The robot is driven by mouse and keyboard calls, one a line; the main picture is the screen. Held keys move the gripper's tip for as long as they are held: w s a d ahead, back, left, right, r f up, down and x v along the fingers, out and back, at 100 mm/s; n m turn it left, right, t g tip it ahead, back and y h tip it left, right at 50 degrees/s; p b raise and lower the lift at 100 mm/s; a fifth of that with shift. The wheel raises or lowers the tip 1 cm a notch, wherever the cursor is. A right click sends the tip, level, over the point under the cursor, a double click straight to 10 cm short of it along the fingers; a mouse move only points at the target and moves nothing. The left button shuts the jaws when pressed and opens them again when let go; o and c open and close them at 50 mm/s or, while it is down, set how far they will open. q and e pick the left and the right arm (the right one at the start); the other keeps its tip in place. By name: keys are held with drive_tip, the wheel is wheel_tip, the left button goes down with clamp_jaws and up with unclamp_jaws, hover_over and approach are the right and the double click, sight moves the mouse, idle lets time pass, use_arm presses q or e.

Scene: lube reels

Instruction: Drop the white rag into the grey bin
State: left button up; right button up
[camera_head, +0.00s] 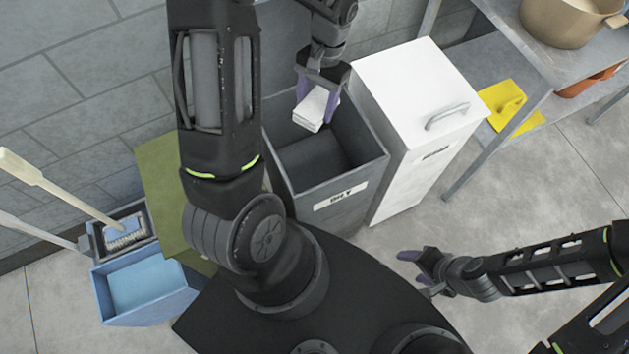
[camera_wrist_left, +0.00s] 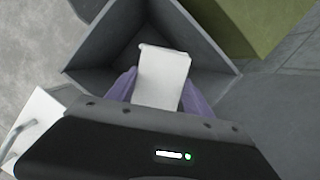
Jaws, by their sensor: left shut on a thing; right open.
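The white rag (camera_head: 312,110) is a folded white block held between the purple fingers of my left gripper (camera_head: 318,98). It also shows in the left wrist view (camera_wrist_left: 161,78), with the gripper (camera_wrist_left: 158,92) shut on it. The grey bin (camera_head: 335,200) is open-topped, with a label on its front. The rag hangs over the bin's opening, toward its back; the bin's interior (camera_wrist_left: 120,45) shows behind the rag in the left wrist view. My right gripper (camera_head: 415,270) is open and empty, low over the floor at the right.
A white lidded bin (camera_head: 415,90) stands against the grey bin's right side. A blue mop bucket (camera_head: 140,290) and an olive green panel or box (camera_head: 165,180) are at the left. A metal shelf (camera_head: 500,80) with a pot (camera_head: 565,22) and a yellow item (camera_head: 508,105) stands at the right.

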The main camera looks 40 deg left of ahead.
use_arm(q)
drive_tip(key=shift+s+a, duration=0.4)
drive_tip(key=shift+s, duration=0.1)
wheel_tip(320, 180, down, 6)
drive_tip(key=b, duration=0.4)
drive_tip(key=o, duration=1.4)
